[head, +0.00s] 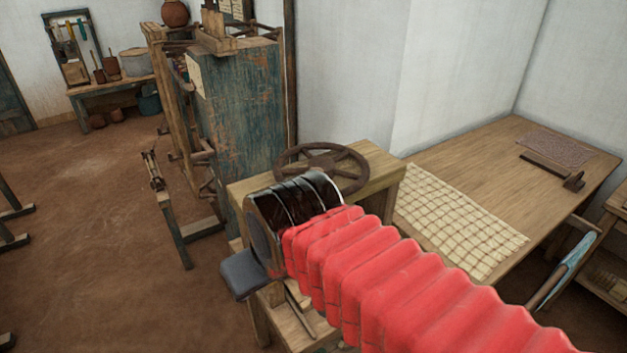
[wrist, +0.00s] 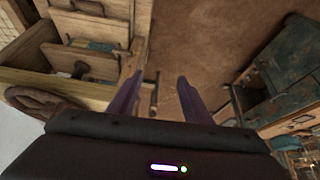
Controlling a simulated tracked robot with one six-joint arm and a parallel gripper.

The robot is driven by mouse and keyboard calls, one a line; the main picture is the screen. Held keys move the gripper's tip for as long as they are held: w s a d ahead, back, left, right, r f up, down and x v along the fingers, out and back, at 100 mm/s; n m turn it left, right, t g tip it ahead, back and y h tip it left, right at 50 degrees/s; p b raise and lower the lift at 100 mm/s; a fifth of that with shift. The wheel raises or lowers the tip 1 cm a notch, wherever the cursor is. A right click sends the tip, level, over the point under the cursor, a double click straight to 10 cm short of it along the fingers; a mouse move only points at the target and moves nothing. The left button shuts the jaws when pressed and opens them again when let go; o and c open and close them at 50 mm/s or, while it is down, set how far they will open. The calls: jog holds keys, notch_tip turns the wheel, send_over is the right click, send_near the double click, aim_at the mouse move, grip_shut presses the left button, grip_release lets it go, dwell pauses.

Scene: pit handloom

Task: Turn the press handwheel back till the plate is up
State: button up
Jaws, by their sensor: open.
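The dark, spoked press handwheel (head: 322,160) lies flat on top of the wooden press (head: 385,172) in the head view. My black wrist and red-sleeved arm are in front of the press and hide much of it. A piece of the wheel's rim (wrist: 38,103) shows at the left edge of the wrist view. My gripper (wrist: 160,82) is open and empty, its two dark fingers apart, with the wheel left of them and not between them. Wooden boards of the press (wrist: 88,55) show beyond the left finger; I cannot tell how high the plate is.
A long table (head: 480,165) with a checked cloth (head: 452,218) stands right of the press. A worn blue-green cabinet (head: 240,115) stands behind it, left. A bench (head: 110,88) with pots is at the far left. Open brown floor (head: 85,225) lies to the left.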

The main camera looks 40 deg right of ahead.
jog(key=w+d+r+g, duration=0.3)
jog(key=w+d+r, duration=0.6)
jog(key=d+r, duration=0.15)
notch_tip(320, 180, up, 5)
jog(key=n+g, duration=0.1)
jog(key=g, duration=0.1)
send_over(315, 171)
jog(key=shift+d+r, duration=0.1)
jog(key=shift+r, duration=0.05)
notch_tip(315, 171, down, 14)
jog(key=shift+r, duration=0.1)
jog(key=shift+c, duration=0.6)
grip_shut()
